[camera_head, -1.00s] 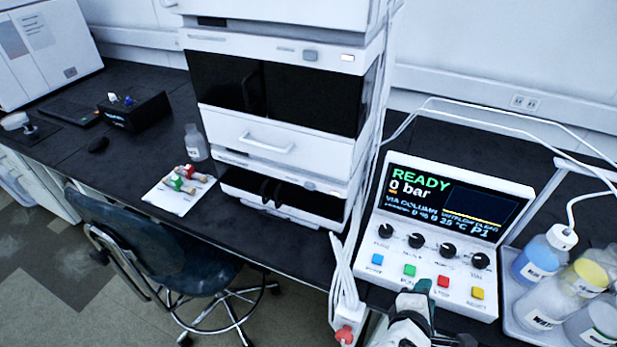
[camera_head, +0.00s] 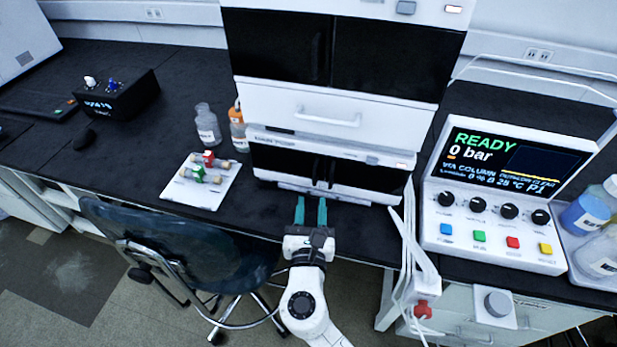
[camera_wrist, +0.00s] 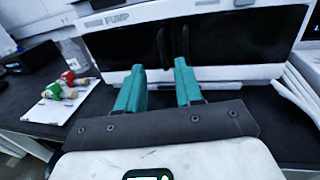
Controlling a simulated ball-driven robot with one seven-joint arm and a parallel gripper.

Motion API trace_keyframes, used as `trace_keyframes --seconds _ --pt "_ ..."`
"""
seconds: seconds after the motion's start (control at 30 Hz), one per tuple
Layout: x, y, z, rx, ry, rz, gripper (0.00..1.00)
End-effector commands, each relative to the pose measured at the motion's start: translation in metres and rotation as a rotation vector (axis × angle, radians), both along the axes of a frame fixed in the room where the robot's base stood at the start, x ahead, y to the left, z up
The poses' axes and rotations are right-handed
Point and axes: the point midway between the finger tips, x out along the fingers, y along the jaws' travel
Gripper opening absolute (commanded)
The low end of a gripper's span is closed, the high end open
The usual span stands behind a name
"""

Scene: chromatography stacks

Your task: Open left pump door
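The pump (camera_head: 345,154) is the lowest white module of the stack, with two black doors side by side. The left pump door (camera_head: 284,163) is shut; in the wrist view it is the black panel (camera_wrist: 122,46) under the word PUMP. Dark upright handles (camera_wrist: 172,46) stand at the middle seam between the doors. My gripper (camera_head: 312,200) is in front of the pump, low and near the bench edge. Its two teal fingers are apart with nothing between them, and they also show in the wrist view (camera_wrist: 158,72), pointing at the handles. I see no contact with the handles.
A white board with red and green fittings (camera_head: 202,192) and two bottles (camera_head: 207,128) stand left of the pump. White cables (camera_head: 412,240) hang right of it. A control box (camera_head: 497,235) stands farther right. A chair (camera_head: 190,245) is below the bench at left.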

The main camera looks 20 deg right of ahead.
Motion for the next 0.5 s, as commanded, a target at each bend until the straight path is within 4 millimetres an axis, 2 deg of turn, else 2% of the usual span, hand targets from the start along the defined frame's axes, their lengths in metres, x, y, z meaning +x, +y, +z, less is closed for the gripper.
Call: trace_keyframes --seconds 0.23,0.5 --pt "0.043 -0.021 0.002 0.001 -0.003 -0.003 0.36" --pt "0.071 -0.033 0.0 0.003 -0.001 -0.002 0.36"
